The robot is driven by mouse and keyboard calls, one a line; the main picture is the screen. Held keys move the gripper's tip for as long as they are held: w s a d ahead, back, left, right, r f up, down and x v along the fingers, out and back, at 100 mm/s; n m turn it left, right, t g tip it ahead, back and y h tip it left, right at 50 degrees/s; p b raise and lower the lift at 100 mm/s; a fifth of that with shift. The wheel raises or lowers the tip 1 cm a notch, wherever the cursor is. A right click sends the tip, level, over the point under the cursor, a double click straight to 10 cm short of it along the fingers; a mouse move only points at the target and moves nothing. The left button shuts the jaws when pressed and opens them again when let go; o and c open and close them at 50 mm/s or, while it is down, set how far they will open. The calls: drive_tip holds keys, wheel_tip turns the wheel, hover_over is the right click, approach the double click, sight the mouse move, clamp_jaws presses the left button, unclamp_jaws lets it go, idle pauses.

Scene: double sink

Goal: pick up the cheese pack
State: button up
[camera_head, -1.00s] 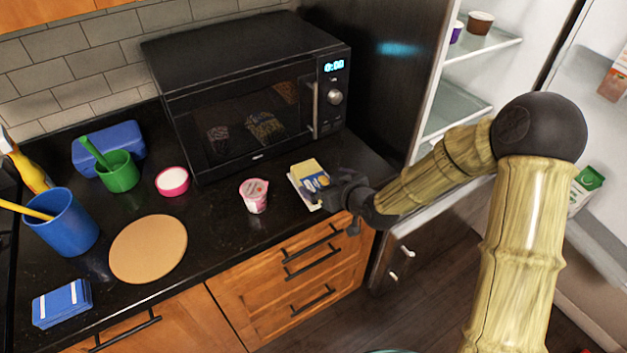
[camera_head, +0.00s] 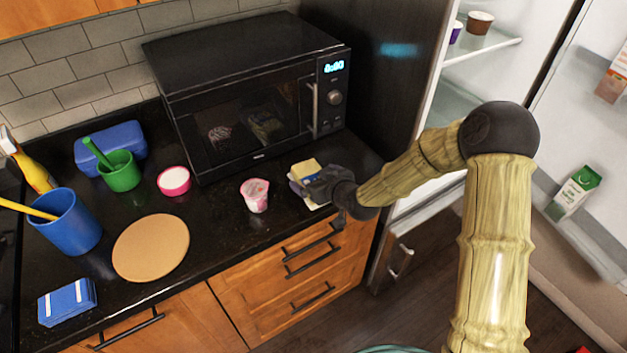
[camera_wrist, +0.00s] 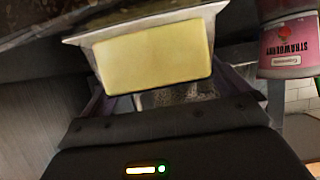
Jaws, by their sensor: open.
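The cheese pack (camera_head: 305,169) is a pale pack with a yellow face. It lies on the black counter near the front edge, in front of the microwave's right end. My gripper (camera_head: 308,184) is low at the pack's near right side and hides part of it. In the wrist view the yellow face of the cheese pack (camera_wrist: 153,57) is close ahead, upper middle. The open fingers of my gripper (camera_wrist: 165,98) show at its left and right lower sides. I cannot tell whether they touch it.
A pink strawberry yogurt cup (camera_head: 255,195) stands just left of the pack, also at upper right in the wrist view (camera_wrist: 288,45). The microwave (camera_head: 245,95) is close behind. The open fridge (camera_head: 470,85) is to the right. Counter between cup and round board (camera_head: 150,247) is clear.

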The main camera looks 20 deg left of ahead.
drive_tip(key=c, duration=1.3)
drive_tip(key=shift+r, duration=0.15)
wheel_tip(320, 180, up, 10)
drive_tip(key=shift+b, duration=0.45)
